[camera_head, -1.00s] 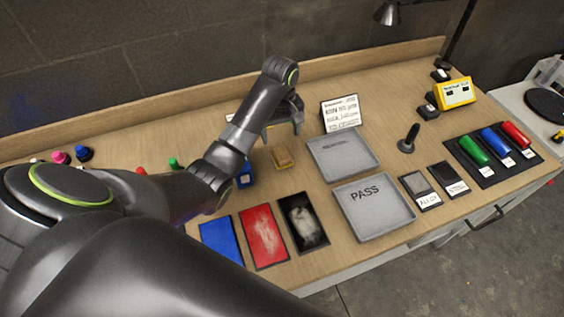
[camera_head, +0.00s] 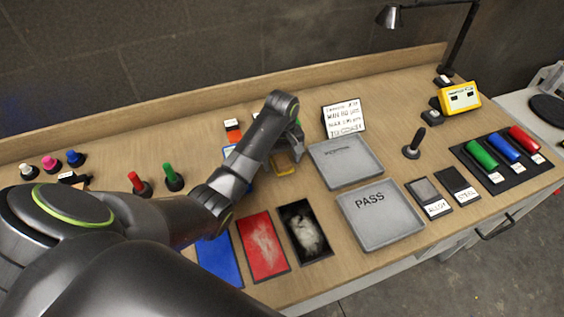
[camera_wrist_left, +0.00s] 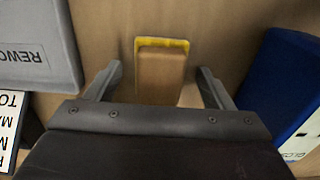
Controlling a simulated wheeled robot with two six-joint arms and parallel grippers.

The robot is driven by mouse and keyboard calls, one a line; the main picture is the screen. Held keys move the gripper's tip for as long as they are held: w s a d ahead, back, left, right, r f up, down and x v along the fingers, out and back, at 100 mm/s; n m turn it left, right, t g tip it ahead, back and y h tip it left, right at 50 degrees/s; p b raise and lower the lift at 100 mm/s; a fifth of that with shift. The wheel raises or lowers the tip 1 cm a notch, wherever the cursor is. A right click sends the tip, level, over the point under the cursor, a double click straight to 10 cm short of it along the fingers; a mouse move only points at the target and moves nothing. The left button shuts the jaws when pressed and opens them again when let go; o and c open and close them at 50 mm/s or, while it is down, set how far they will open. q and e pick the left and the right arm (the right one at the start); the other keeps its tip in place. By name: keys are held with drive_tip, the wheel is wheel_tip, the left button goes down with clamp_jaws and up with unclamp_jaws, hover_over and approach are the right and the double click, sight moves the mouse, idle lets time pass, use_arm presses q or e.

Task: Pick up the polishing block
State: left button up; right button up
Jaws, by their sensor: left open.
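The polishing block (camera_wrist_left: 160,75) is a tan block with a yellow edge. In the left wrist view it lies on the wooden bench between the two fingers of my left gripper (camera_wrist_left: 158,85), with a gap on each side. In the head view the block (camera_head: 284,166) is partly hidden by my left gripper (camera_head: 291,148), which is low over it. The left gripper is open and holds nothing. My right gripper is not in view.
A grey rework tray (camera_head: 343,160) and the PASS tray (camera_head: 380,216) stand right of the block. A blue box (camera_wrist_left: 277,90) is close on the other side. Blue (camera_head: 218,262), red (camera_head: 262,245) and black (camera_head: 304,231) pads lie in front. A sign (camera_head: 344,117) stands behind.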

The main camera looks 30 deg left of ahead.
sight(282, 158)
use_arm(q)
drive_tip(key=c, duration=1)
drive_tip(key=shift+c, duration=0.2)
drive_tip(key=shift+r, duration=0.35)
wheel_tip(282, 158, up, 5)
drive_tip(key=shift+r+p, duration=0.15)
drive_tip(key=shift+p, duration=0.35)
wheel_tip(282, 158, up, 2)
drive_tip(key=shift+r+p, duration=0.1)
drive_tip(key=shift+p, duration=1.1)
drive_tip(key=shift+r+p, duration=0.9)
drive_tip(key=shift+p, duration=0.05)
